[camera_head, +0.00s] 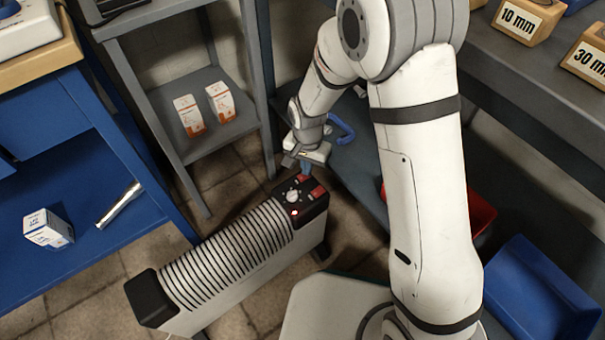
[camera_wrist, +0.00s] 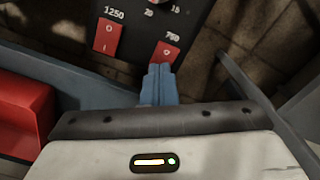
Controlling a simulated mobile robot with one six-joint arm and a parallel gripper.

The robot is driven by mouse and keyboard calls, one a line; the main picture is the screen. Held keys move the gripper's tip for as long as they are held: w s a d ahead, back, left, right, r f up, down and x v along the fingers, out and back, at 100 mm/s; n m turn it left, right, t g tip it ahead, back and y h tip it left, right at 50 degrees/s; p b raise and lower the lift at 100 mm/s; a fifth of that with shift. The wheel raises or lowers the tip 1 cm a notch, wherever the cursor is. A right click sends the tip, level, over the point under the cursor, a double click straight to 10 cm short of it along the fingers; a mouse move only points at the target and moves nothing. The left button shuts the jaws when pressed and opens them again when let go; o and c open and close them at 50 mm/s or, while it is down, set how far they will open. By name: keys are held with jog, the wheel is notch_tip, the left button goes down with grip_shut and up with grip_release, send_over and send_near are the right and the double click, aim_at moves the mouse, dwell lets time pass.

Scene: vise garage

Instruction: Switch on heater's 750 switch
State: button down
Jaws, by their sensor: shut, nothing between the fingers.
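The heater (camera_head: 232,248) is a white ribbed radiator with black ends, standing on the tiled floor in the head view. Its black control panel (camera_head: 301,203) carries a white dial (camera_head: 293,195) and red switches. In the wrist view the red switch marked 750 (camera_wrist: 165,53) sits straight ahead of my gripper, and the red 1250 switch (camera_wrist: 107,37) is to its left. My gripper (camera_wrist: 159,70) is shut and empty, its blue fingertips at or just over the lower edge of the 750 switch. I cannot tell if they touch. The tips hide part of that switch.
A grey shelf (camera_head: 200,150) with two orange-and-white boxes stands behind the heater. A blue shelf (camera_head: 100,240) with a flashlight is at left. A grey workbench (camera_head: 520,90) is at right, with a blue bin (camera_head: 540,290) below. Tiled floor is clear left of the heater.

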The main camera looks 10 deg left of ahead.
notch_tip(320, 180, up, 7)
jog(key=p, duration=0.5)
dwell(0.7)
